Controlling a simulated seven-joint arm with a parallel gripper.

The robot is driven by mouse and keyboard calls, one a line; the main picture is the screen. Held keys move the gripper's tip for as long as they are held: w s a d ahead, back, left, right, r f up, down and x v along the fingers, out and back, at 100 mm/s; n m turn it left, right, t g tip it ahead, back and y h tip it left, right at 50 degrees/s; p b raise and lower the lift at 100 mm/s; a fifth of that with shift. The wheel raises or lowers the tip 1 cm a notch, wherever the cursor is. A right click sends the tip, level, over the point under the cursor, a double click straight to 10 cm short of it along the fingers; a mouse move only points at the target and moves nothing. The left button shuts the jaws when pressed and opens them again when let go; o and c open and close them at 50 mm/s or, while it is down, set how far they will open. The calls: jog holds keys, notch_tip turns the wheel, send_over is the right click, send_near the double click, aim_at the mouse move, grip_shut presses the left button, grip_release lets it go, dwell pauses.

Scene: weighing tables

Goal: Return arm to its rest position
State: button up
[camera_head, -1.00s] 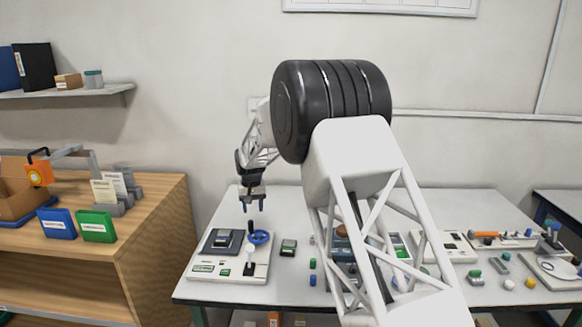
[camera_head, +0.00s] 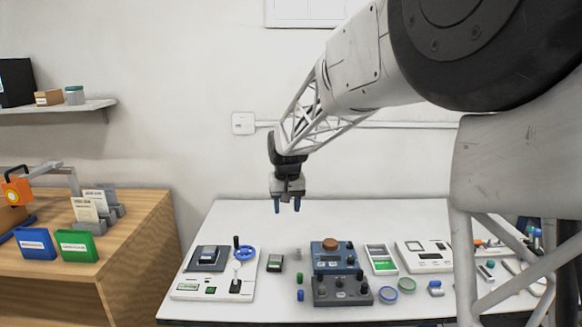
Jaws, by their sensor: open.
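My gripper (camera_head: 287,206) hangs in the air over the back part of the white table (camera_head: 300,216), pointing down. Its two blue-tipped fingers are apart with nothing between them. My arm comes in from the upper right and covers the right side of the picture, hiding part of the table's right end.
Below stand a white panel with a blue wheel (camera_head: 245,254), a small dark device (camera_head: 275,263), a blue box with a brown knob (camera_head: 334,256), a dark grey box (camera_head: 342,290) and a white scale (camera_head: 424,257). A wooden cabinet (camera_head: 140,235) stands left. The table's back strip is clear.

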jog(key=s+d+r, duration=0.4)
jog(key=s+d, duration=0.4)
jog(key=s, duration=0.4)
jog(key=s+d+f, duration=0.1)
jog(key=s+d, duration=0.3)
jog(key=s, duration=0.7)
jog(key=s+d+f+m+t, duration=0.1)
jog(key=s+d, duration=0.2)
jog(key=s, duration=0.7)
jog(key=s+d+f+m, duration=0.1)
jog(key=s+d, duration=0.3)
jog(key=s, duration=0.7)
jog(key=shift+s+d+f+t, duration=0.3)
jog(key=shift+d+f, duration=0.05)
jog(key=shift+f, duration=0.15)
jog(key=shift+w, duration=0.1)
